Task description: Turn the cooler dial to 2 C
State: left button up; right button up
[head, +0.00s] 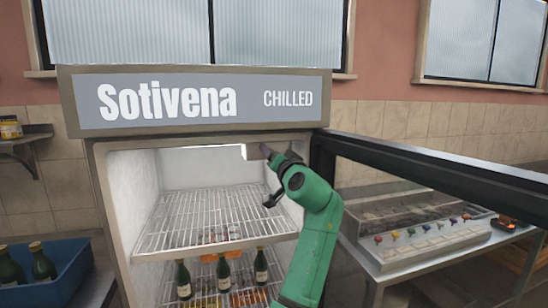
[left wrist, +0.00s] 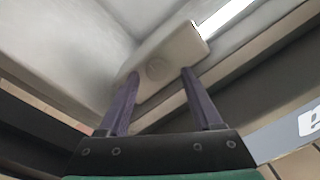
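In the head view my left gripper (head: 265,151) is at the top right inside the open cooler (head: 104,190); the dial is not visible there. My right gripper is not in view.
The cooler door (head: 430,165) stands open to the right. A wire shelf (head: 205,215) is below my gripper, with bottles (head: 223,272) beneath it. A blue crate (head: 65,275) with bottles stands left; a counter unit (head: 425,245) is at right.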

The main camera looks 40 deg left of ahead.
pick_arm(q)
jog(key=shift+f, duration=0.15)
jog(key=b+v, duration=0.6)
jog(key=v, duration=0.8)
jog(key=shift+d, duration=0.2)
jog(key=shift+s, duration=0.1)
